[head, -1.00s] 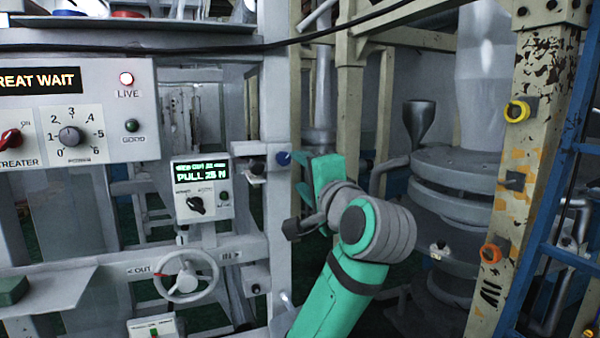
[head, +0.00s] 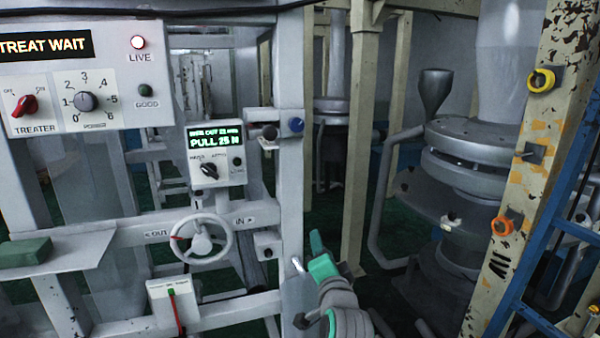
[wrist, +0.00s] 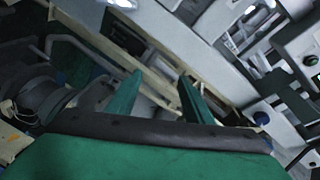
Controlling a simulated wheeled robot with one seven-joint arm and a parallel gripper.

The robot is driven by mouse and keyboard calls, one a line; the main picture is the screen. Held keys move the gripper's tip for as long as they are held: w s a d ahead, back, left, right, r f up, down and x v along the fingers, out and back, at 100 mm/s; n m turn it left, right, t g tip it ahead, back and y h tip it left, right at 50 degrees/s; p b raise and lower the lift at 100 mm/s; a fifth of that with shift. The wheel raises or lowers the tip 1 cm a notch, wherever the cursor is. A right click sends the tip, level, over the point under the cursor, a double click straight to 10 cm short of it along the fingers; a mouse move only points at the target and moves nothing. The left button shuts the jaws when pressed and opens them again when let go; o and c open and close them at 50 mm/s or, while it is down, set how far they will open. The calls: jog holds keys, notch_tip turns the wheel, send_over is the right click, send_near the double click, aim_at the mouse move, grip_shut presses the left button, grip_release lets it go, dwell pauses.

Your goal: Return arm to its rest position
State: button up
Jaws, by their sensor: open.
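My gripper (wrist: 160,98) shows in the wrist view with two green fingers standing apart and nothing between them. In the head view my gripper (head: 318,255) is low, just right of the grey frame post, with my grey wrist below it. One finger hides most of the other there. Whether it touches the post cannot be told.
The grey frame post (head: 292,190) carries a blue knob (head: 296,125). Left are a handwheel (head: 201,239), a PULL 25 N display box (head: 215,153) and a treater panel (head: 75,80). A beige post (head: 357,140) stands behind; a large grey machine (head: 455,190) stands right.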

jog(key=s+f+n+h, duration=0.1)
jog(key=s+f, duration=0.3)
jog(key=f, duration=0.5)
jog(key=s+f+n+h, duration=0.15)
jog(key=s+f, duration=0.25)
jog(key=f, duration=0.5)
jog(key=s+f+n+g, duration=0.1)
jog(key=s+f+n, duration=0.2)
jog(key=s+f, duration=1)
jog(key=s+a+n, duration=0.2)
jog(key=s+n, duration=0.1)
jog(key=s, duration=1.3)
jog(key=s+a+n+y, duration=0.1)
jog(key=s+a+n, duration=0.2)
jog(key=s, duration=1.2)
jog(key=shift+s+a+f+g, duration=0.25)
jog(key=shift+s+g, duration=0.05)
jog(key=shift+s, duration=0.05)
